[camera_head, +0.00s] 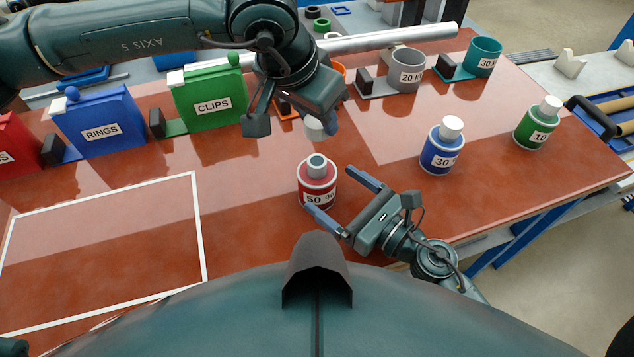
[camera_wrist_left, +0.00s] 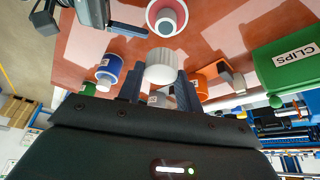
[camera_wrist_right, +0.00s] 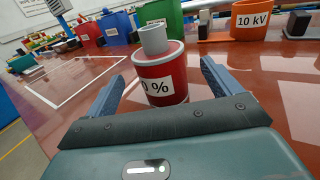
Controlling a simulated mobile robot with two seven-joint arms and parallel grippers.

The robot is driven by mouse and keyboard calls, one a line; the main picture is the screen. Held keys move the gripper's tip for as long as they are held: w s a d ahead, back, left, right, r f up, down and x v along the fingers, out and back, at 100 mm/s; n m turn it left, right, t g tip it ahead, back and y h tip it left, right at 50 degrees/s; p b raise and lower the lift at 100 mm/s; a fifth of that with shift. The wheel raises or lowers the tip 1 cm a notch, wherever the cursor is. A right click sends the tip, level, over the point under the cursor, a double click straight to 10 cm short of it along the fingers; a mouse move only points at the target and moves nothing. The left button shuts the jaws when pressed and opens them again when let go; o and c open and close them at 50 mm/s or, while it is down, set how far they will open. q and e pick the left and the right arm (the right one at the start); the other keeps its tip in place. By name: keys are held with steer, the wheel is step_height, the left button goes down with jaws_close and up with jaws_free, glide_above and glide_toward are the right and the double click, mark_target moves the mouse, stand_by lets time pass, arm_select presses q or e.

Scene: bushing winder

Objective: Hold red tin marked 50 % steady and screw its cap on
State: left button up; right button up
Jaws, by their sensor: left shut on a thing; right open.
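The red tin marked 50 % (camera_head: 317,184) stands upright on the table, with a bare grey neck on top. It also shows in the right wrist view (camera_wrist_right: 161,77) and the left wrist view (camera_wrist_left: 166,18). My right gripper (camera_head: 345,197) is open, its fingers on either side of the tin with gaps showing. My left gripper (camera_head: 292,122) is shut on a white ribbed cap (camera_wrist_left: 161,66), which it holds in the air behind and above the tin. In the head view the cap (camera_head: 314,128) is partly hidden by the left gripper.
A blue tin marked 30 (camera_head: 441,148) and a green tin marked 10 (camera_head: 537,126), both with white caps, stand to the right. Blue RINGS (camera_head: 100,125) and green CLIPS (camera_head: 212,98) boxes stand behind left. A white-outlined area (camera_head: 100,235) lies empty at left.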

steer(key=x, duration=0.7)
steer(key=shift+w+a, duration=0.1)
steer(key=shift+a, duration=0.05)
steer(key=c, duration=1.5)
arm_select(q)
glide_above(321, 159)
steer(key=shift+s+a+f, duration=0.1)
steer(key=shift+a+f, duration=0.05)
steer(key=shift+f, duration=0.7)
steer(key=shift+s+a+f, duration=0.1)
steer(key=shift+a+f, duration=0.05)
steer(key=shift+f, duration=0.65)
steer(key=shift+s+a+f, duration=0.1)
steer(key=shift+a+f, duration=0.05)
steer(key=shift+f, duration=0.7)
steer(key=shift+f, duration=0.9)
steer(key=shift+f, duration=0.6)
arm_select(e)
jaws_close()
arm_select(q)
steer(key=shift+m+g+h, duration=0.5)
steer(key=shift+m+g, duration=0.1)
steer(key=shift+m, duration=1.1)
